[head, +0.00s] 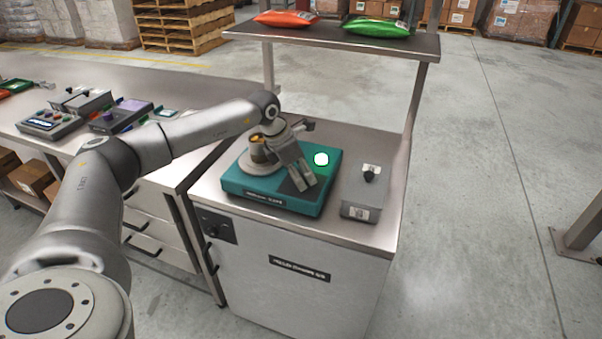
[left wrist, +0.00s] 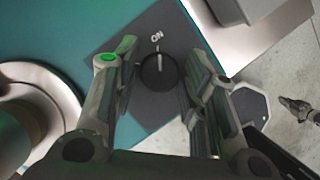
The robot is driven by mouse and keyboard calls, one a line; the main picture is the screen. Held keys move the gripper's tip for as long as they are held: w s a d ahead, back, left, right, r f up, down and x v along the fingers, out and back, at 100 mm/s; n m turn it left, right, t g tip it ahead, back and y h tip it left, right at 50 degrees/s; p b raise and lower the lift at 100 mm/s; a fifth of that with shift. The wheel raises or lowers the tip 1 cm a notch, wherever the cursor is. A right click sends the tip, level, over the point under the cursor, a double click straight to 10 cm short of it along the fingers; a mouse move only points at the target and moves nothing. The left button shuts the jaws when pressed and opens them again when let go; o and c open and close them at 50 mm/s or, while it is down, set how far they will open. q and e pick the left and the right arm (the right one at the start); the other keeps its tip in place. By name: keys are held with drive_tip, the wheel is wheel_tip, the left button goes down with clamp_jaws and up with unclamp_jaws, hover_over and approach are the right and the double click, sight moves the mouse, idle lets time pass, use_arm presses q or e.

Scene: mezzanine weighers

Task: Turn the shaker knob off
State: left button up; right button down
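My left gripper (head: 304,184) is over the shaker's front right and hides the knob in the head view. Its fingers are open, one on each side of the knob; whether they touch it I cannot tell. What looks like my right gripper (left wrist: 302,110) shows small at the right edge.
A grey box with a black knob (head: 368,188) stands right of the shaker. A shelf (head: 335,36) with an orange and a green bag spans above the back. A bench (head: 180,92) with several devices is at left. Open floor lies to the right.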

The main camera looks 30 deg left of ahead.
use_arm(q)
drive_tip(key=c, duration=0.6)
drive_tip(key=shift+o, duration=0.2)
drive_tip(key=shift+n, duration=0.4)
drive_tip(key=n+y, duration=0.1)
drive_tip(key=n, duration=0.1)
drive_tip(key=shift+d+n+t+b, duration=0.15)
drive_tip(key=shift+n+t+b, duration=0.15)
drive_tip(key=shift+n+b, duration=0.1)
drive_tip(key=n+y+b, duration=0.1)
drive_tip(key=n, duration=0.1)
drive_tip(key=n+y+b, duration=0.1)
drive_tip(key=n, duration=0.2)
drive_tip(key=shift+d+f+n+y+b, duration=0.1)
drive_tip(key=shift+n+y+b, duration=0.2)
drive_tip(key=n+b, duration=0.1)
drive_tip(key=n, duration=0.1)
drive_tip(key=n+y+b, duration=0.1)
drive_tip(key=n, duration=0.1)
drive_tip(key=shift+n+y, duration=0.3)
drive_tip(key=shift+g, duration=0.4)
drive_tip(key=o, duration=1)
